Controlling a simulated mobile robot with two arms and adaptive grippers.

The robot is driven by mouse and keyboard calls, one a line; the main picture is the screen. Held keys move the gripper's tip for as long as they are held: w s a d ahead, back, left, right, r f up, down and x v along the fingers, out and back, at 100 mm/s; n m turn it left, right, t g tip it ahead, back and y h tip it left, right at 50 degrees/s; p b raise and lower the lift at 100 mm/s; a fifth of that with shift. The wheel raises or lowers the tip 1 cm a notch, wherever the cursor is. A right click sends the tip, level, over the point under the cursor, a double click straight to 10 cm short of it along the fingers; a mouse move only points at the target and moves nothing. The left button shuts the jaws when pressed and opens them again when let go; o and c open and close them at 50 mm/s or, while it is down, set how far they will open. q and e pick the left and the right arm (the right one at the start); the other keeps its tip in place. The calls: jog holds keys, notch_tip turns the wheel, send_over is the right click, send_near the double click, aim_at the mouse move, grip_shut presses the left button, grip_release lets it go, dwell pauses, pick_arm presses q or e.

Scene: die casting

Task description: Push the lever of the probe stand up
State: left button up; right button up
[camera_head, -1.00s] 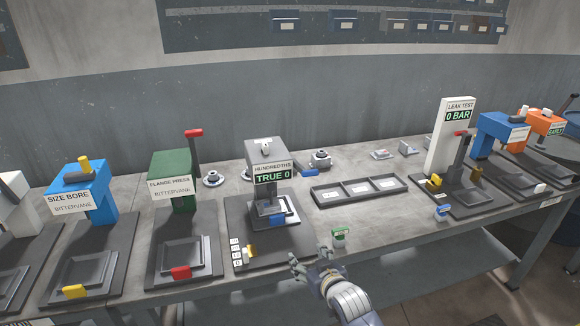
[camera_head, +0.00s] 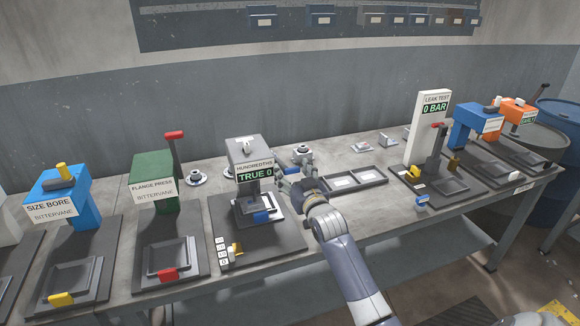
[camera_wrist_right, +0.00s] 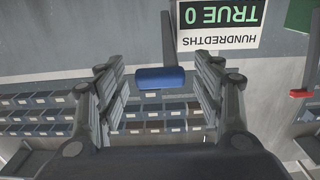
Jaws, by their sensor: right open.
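The probe stand (camera_head: 246,155) is the grey machine with the "HUNDREDTHS TRUE 0" display (camera_head: 255,174). It stands on a dark base plate with a blue-tabbed plate in front. My right gripper (camera_head: 290,170) is just right of the stand's head, fingers open. In the right wrist view, which looks upside down, the lever's blue handle (camera_wrist_right: 160,78) on a dark bar (camera_wrist_right: 168,38) shows between the two open fingers (camera_wrist_right: 160,100). I cannot tell whether they touch it. In the head view the lever is hidden behind my gripper. My left gripper is not in view.
The green flange press (camera_head: 153,180) and blue size bore machine (camera_head: 62,195) stand left. A dark divided tray (camera_head: 372,181) lies right of my arm, with the white leak test stand (camera_head: 428,130) beyond. A round metal part (camera_head: 303,152) sits behind my gripper.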

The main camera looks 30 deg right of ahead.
aim_at(283, 163)
jog(key=shift+x, duration=1.25)
grip_shut()
